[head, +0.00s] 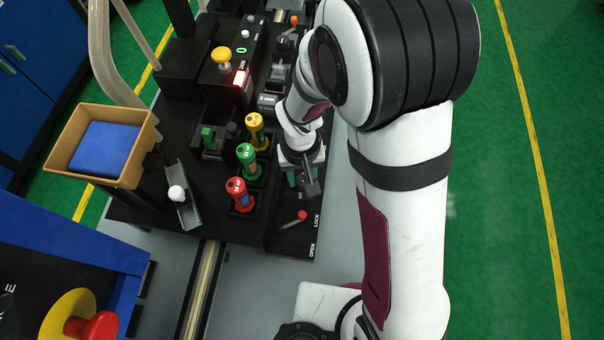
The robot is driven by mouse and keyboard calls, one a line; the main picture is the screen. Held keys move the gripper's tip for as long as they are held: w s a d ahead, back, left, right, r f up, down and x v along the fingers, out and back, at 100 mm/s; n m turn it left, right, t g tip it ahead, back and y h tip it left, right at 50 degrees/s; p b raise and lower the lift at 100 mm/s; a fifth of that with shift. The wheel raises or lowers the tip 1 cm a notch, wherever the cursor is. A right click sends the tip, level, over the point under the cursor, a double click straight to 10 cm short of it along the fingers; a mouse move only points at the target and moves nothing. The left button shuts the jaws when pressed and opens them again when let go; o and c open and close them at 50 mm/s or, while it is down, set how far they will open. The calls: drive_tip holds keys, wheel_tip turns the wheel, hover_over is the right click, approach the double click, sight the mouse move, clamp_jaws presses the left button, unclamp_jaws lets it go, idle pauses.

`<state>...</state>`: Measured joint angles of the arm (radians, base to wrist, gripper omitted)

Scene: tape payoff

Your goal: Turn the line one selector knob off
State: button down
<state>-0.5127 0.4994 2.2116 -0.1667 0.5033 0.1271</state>
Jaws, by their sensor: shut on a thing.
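My gripper (304,183) is low over the right-hand strip of the black machine panel (283,236), pointing down. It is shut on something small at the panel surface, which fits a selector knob. The jaws and wrist hide the knob, so its angle and its label cannot be read. A bit of teal shows at the jaws.
A red-tipped lever (301,215) marked OPEN and LOCK stands just in front of my gripper. Red (239,194), green (248,161) and yellow (256,131) handled posts stand close on the left.

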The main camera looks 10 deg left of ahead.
sight(301, 179)
drive_tip(key=m, duration=0.4)
drive_tip(key=shift+m, duration=2.3)
drive_tip(key=c, duration=0.5)
unclamp_jaws()
wheel_tip(301, 179, up, 16)
drive_tip(key=shift+a, duration=0.15)
